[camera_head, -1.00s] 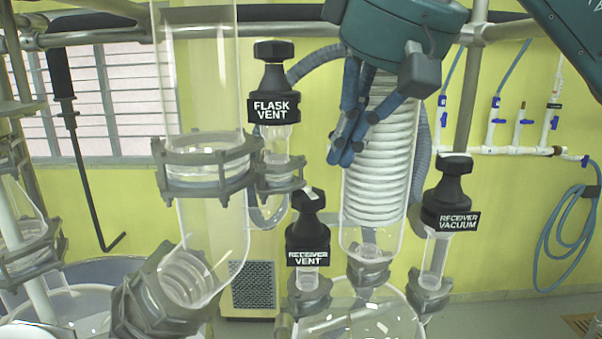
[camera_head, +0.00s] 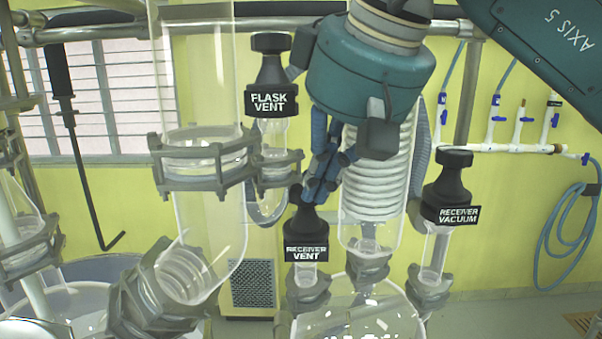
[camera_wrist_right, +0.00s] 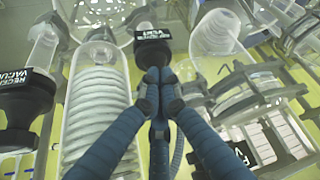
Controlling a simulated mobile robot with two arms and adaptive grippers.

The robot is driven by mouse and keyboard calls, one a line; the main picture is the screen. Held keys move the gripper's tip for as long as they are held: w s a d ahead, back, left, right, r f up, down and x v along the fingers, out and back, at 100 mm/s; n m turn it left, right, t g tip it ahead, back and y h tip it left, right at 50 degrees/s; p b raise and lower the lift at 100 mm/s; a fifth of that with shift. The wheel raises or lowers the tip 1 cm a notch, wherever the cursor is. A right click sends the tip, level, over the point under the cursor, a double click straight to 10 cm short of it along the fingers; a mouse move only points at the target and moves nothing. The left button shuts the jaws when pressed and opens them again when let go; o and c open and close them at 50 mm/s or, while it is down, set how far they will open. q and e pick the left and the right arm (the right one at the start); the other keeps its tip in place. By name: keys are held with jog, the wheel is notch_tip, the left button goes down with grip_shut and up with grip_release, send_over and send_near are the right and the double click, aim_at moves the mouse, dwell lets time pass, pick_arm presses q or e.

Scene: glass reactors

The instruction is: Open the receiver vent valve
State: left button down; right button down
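The receiver vent valve is a black knob with a label (camera_head: 306,250), upright on a glass neck in the lower middle of the head view. It also shows in the right wrist view (camera_wrist_right: 152,45), just beyond my fingertips. My right gripper (camera_head: 312,192) reaches down from the upper right, its blue fingers at the top of this knob. In the right wrist view the fingertips (camera_wrist_right: 158,82) are close together and hide the knob's near end. I cannot tell whether they grip it or only touch it. My left gripper is not in view.
The receiver vacuum knob (camera_head: 449,190) stands to the right.

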jog(key=shift+s+a+f, duration=0.1)
jog(key=shift+a+f, duration=0.1)
jog(key=shift+f, duration=0.2)
jog(key=shift+d, duration=0.15)
jog(key=shift+w, duration=0.2)
dwell(0.3)
jog(key=shift+w+d+p, duration=0.1)
jog(key=shift+d+p, duration=0.1)
jog(key=shift+p, duration=0.45)
jog(key=shift+w+d, duration=0.3)
jog(key=shift+d, duration=0.3)
jog(key=shift+w+d, duration=0.3)
jog(key=shift+d, duration=0.05)
jog(key=shift+w, duration=0.2)
jog(key=shift+s+d, duration=0.3)
